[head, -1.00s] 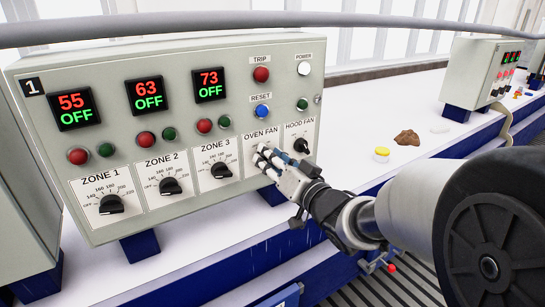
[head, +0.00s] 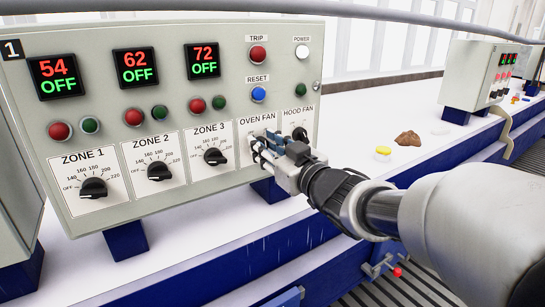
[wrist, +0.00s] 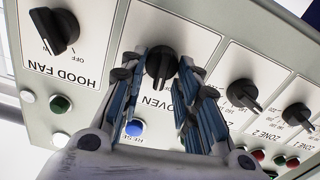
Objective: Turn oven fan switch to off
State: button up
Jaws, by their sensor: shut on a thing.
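The oven fan switch is a black knob (wrist: 161,64) on a white plate of the control panel (head: 300,65). My gripper (head: 257,146) is at this plate and hides the knob in the head view. In the wrist view, which shows the panel upside down, the blue-padded fingers of my gripper (wrist: 166,68) stand on both sides of the knob and are shut on it. The knob's ridge points down in that picture, toward the label. The fingers cover much of the plate's markings, so I cannot read the setting.
The hood fan knob (wrist: 54,30) is close beside my gripper, and the zone 3 knob (head: 215,156) is on its other side. The blue reset button (head: 258,94) is just above. A grey rail (head: 400,28) crosses over the panel.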

jog(key=shift+s+a+n+b, duration=0.1)
jog(key=shift+a+n+b, duration=0.05)
jog(key=shift+n+b, duration=1.8)
jog(key=shift+n, duration=0.35)
jog(key=o, duration=1)
jog(key=v, duration=1.2)
